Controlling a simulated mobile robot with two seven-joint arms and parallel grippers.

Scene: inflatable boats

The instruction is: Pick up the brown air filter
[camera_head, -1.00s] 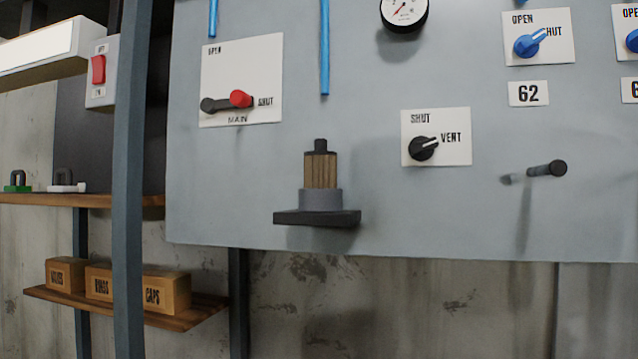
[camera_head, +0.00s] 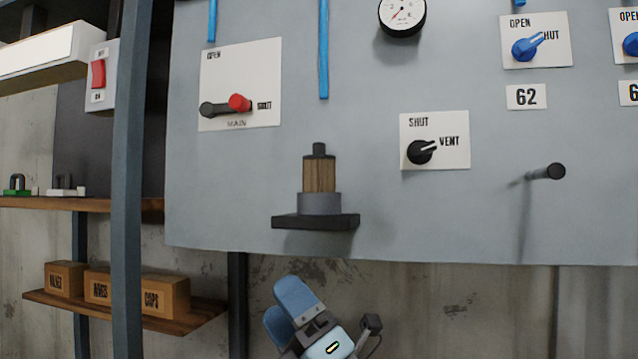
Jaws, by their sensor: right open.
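The brown air filter (camera_head: 319,174) stands upright in a grey round seat with a dark cap on top. The seat rests on a small dark shelf (camera_head: 315,222) fixed to the grey panel. My right gripper (camera_head: 285,305) is at the bottom of the view, below the shelf and a little to its left, with its blue fingers pointing up and left. It is open, empty and apart from the filter. My left gripper is not in view.
The panel (camera_head: 450,225) carries a MAIN lever (camera_head: 226,105) up left of the filter, a VENT knob (camera_head: 421,152) to the right and a protruding peg (camera_head: 547,172). A blue-grey post (camera_head: 127,180) and a wooden shelf with boxes (camera_head: 165,297) stand at the left.

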